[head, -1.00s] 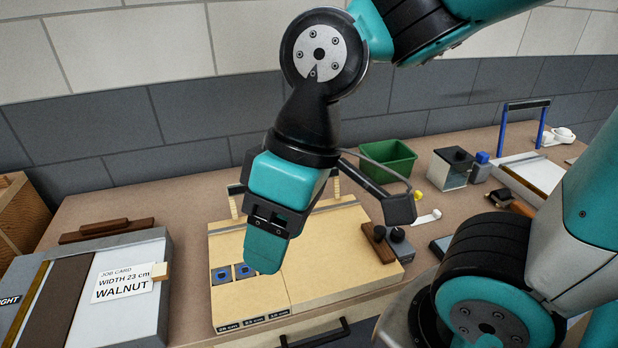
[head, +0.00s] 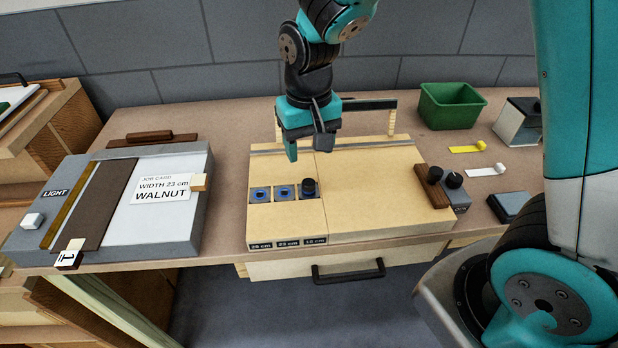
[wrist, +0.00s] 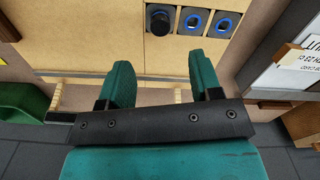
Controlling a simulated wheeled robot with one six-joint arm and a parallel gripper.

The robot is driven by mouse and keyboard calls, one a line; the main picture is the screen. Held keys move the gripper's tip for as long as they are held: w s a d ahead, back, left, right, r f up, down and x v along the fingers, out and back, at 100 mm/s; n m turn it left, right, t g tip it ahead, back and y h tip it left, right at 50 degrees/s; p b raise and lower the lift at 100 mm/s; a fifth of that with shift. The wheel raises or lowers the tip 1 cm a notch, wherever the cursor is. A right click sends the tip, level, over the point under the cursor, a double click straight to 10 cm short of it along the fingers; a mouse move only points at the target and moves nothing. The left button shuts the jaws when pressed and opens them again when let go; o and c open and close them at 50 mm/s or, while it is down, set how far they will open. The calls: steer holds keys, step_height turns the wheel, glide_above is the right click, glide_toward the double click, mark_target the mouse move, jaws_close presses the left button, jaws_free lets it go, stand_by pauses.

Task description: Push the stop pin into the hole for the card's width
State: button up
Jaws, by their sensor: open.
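The stop pin (head: 310,187), a black knob, stands upright at the rightmost of three blue-ringed holes in the pale wooden board (head: 375,190). That hole is in line with the label that looks like 18 cm. The middle hole (head: 284,192), in line with the 23 cm label (head: 287,243), and the left hole (head: 259,195) are empty. In the wrist view the pin (wrist: 159,22) is left of the two empty holes. The job card (head: 161,188) reads WIDTH 23 cm, WALNUT. My gripper (head: 308,152) is open and empty, above the board and behind the pin.
A grey press-like box (head: 190,220) with a dark veneer strip stands left of the board. A brown block with black knobs (head: 434,187) sits at the board's right edge. A green bin (head: 450,106) is at the back right. A drawer handle (head: 348,272) projects below the board.

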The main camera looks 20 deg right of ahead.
mark_target(309, 183)
step_height(309, 183, down, 10)
steer(key=shift+r, duration=0.1)
stand_by(0.4)
jaws_close()
steer(key=shift+r+p, duration=1.9)
steer(key=shift+r, duration=0.05)
